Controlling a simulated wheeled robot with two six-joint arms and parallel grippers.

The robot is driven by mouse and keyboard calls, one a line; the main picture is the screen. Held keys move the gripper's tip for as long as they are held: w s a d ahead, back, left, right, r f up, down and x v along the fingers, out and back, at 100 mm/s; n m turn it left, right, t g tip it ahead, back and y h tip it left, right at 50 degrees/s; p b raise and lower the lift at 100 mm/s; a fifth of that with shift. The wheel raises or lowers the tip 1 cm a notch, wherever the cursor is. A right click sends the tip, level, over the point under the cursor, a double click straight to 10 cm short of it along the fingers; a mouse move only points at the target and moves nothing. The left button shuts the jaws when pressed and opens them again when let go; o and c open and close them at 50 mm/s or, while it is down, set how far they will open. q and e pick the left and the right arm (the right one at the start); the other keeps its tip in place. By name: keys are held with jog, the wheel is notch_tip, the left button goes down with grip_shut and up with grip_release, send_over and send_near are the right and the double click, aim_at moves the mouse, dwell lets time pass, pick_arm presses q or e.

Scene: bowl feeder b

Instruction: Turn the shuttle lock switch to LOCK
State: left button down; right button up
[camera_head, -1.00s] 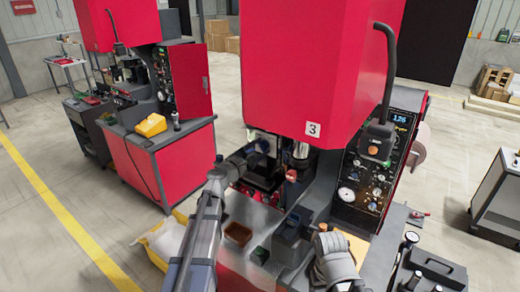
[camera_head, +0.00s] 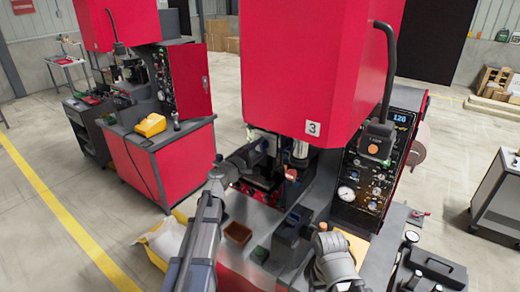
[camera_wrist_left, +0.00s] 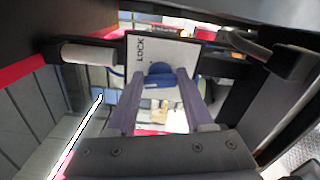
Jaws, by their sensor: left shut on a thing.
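The blue lock switch knob (camera_wrist_left: 160,70) shows in the left wrist view on a white plate (camera_wrist_left: 190,52) marked LOCK. My left gripper (camera_wrist_left: 158,88) has its two fingers on either side of the knob and is shut on it. The lettering runs up the plate's left side; the knob's exact pointing is hard to tell. In the head view my left gripper (camera_head: 262,150) reaches under the red press head, and the switch is too small or hidden there. Part of my right arm (camera_head: 335,262) shows low in the head view; its fingers cannot be made out.
The red press head (camera_head: 310,70) marked 3 hangs above my left gripper. A control panel (camera_head: 375,170) with gauges and a lit display stands to its right. A brown tray (camera_head: 238,234) sits on the bench in front. A second red machine (camera_head: 160,160) stands to the left.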

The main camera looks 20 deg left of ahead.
pick_arm(q)
jog(key=m, duration=0.5)
jog(key=shift+f+m, duration=0.15)
jog(key=shift+m, duration=0.15)
jog(key=m, duration=0.5)
jog(key=shift+s+f+m, duration=0.1)
jog(key=shift+f+m, duration=0.05)
jog(key=shift+m, duration=0.25)
jog(key=shift+c, duration=1.4)
grip_release()
jog(key=shift+a, duration=0.1)
jog(key=v, duration=0.7)
jog(key=shift+s, duration=0.3)
jog(key=shift+a, duration=0.1)
